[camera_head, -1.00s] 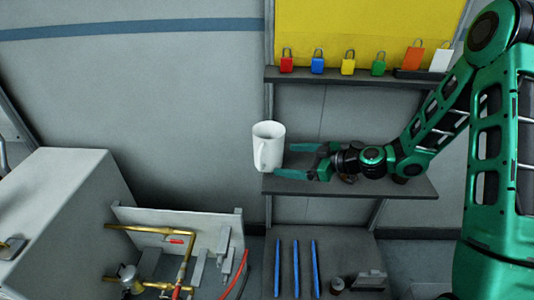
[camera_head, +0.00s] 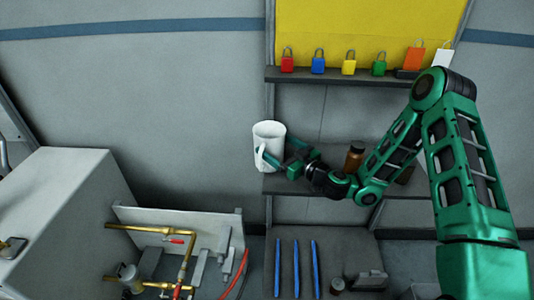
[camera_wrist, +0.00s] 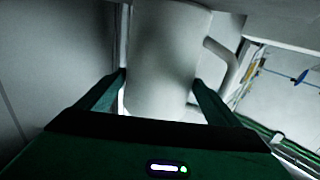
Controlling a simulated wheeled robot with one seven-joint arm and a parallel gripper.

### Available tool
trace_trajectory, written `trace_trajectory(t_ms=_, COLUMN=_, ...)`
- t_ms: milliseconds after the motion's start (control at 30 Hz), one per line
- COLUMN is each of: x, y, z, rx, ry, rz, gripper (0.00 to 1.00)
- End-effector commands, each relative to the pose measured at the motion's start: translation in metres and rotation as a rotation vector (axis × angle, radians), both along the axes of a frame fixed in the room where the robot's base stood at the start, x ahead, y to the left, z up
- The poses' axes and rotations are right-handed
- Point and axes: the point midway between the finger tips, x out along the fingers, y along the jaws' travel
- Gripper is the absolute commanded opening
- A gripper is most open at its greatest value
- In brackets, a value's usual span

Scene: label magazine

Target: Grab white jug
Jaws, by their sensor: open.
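The white jug (camera_head: 268,133) stands upright at the left end of the middle shelf (camera_head: 285,184) in the head view. Its handle faces toward the camera. In the wrist view the jug (camera_wrist: 165,60) fills the middle, with its handle (camera_wrist: 222,62) to the right. My gripper (camera_head: 272,152) is at the jug, its fingers on either side of the body. In the wrist view the open gripper (camera_wrist: 160,85) has one finger left of the jug and one right, between body and handle side. Whether either finger touches the jug is not clear.
A brown bottle (camera_head: 354,157) stands on the same shelf, close to my arm. Coloured padlocks, including a red one (camera_head: 287,62), stand on the upper shelf (camera_head: 330,75). Blue rods (camera_head: 296,268) lie on the lower surface. A grey cabinet (camera_head: 60,220) and brass piping (camera_head: 185,255) are at lower left.

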Motion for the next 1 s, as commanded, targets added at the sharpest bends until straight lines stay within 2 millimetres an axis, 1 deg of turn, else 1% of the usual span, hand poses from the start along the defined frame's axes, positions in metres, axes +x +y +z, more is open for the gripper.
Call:
trace_trajectory(t_ms=33, x=0.005, y=0.006, z=0.000, rx=-0.002, ry=-0.003, rz=0.003, gripper=0.86)
trace_trajectory(t_ms=100, x=0.011, y=0.010, z=0.000, rx=-0.002, ry=-0.002, rz=0.001, gripper=0.86)
trace_trajectory(t_ms=333, x=0.021, y=0.020, z=0.000, rx=-0.001, ry=-0.001, rz=0.002, gripper=0.86)
trace_trajectory(t_ms=500, x=0.040, y=0.036, z=0.000, rx=-0.002, ry=-0.004, rz=0.002, gripper=0.86)
trace_trajectory(t_ms=633, x=0.050, y=0.047, z=-0.001, rx=-0.003, ry=-0.003, rz=0.002, gripper=0.86)
trace_trajectory(t_ms=767, x=0.055, y=0.051, z=-0.001, rx=-0.002, ry=-0.001, rz=0.001, gripper=0.86)
trace_trajectory(t_ms=967, x=0.054, y=0.051, z=-0.001, rx=-0.001, ry=0.000, rz=0.002, gripper=0.86)
trace_trajectory(t_ms=1000, x=0.054, y=0.052, z=-0.001, rx=-0.001, ry=0.000, rz=0.002, gripper=0.76)
